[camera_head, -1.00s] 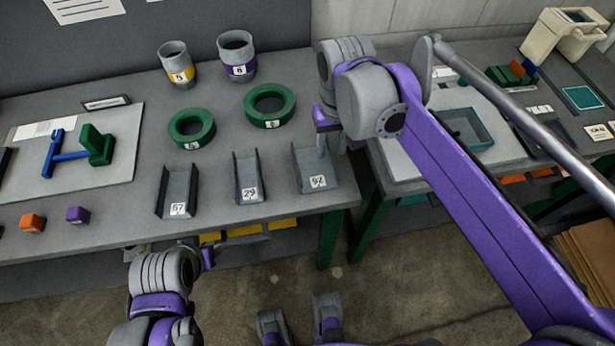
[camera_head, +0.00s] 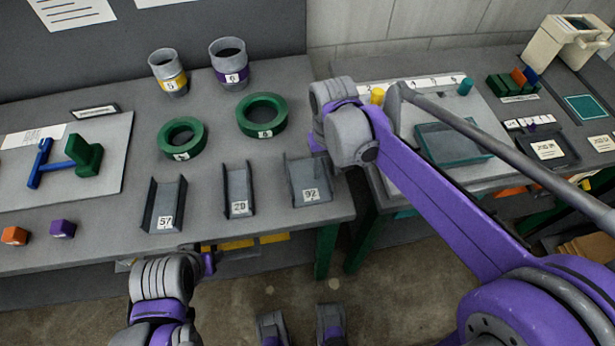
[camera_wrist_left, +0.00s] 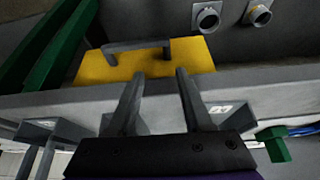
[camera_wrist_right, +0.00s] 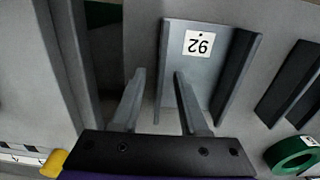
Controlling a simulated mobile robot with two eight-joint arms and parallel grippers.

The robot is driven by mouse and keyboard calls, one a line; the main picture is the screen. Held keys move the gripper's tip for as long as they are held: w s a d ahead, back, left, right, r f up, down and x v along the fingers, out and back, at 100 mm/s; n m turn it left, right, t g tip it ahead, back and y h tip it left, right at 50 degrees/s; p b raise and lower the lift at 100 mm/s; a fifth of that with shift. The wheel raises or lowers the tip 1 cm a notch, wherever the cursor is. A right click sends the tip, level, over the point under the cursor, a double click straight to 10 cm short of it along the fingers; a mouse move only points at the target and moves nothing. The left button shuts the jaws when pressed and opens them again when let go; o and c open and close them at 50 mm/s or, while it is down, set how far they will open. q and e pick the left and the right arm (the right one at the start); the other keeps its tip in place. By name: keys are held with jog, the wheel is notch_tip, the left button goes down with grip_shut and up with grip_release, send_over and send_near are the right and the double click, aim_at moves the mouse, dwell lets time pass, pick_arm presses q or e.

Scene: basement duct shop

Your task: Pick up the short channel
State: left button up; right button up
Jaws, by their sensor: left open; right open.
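Three grey U-shaped channels lie on the left table in the head view. The one labelled 92 (camera_head: 313,186) looks the shortest and widest. Left of it are a narrow channel (camera_head: 238,192) with a label like 29 and a longer one labelled 57 (camera_head: 165,205). My right gripper is mostly hidden behind its wrist just above and right of channel 92. In the right wrist view my right gripper (camera_wrist_right: 157,73) is open and empty, its fingers in front of channel 92 (camera_wrist_right: 190,75). My left gripper (camera_wrist_left: 159,74) is open and empty near the table's front edge.
Green rings (camera_head: 262,115), labelled cups (camera_head: 229,60) and small blocks (camera_head: 62,229) stand on the left table (camera_head: 110,255). A gap separates it from the right table, which holds a teal tray (camera_head: 455,142). A yellow handled piece (camera_wrist_left: 150,63) shows below the left gripper's table edge.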

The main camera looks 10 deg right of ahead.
jog(key=shift+f, duration=0.25)
grip_shut()
dwell(1.3)
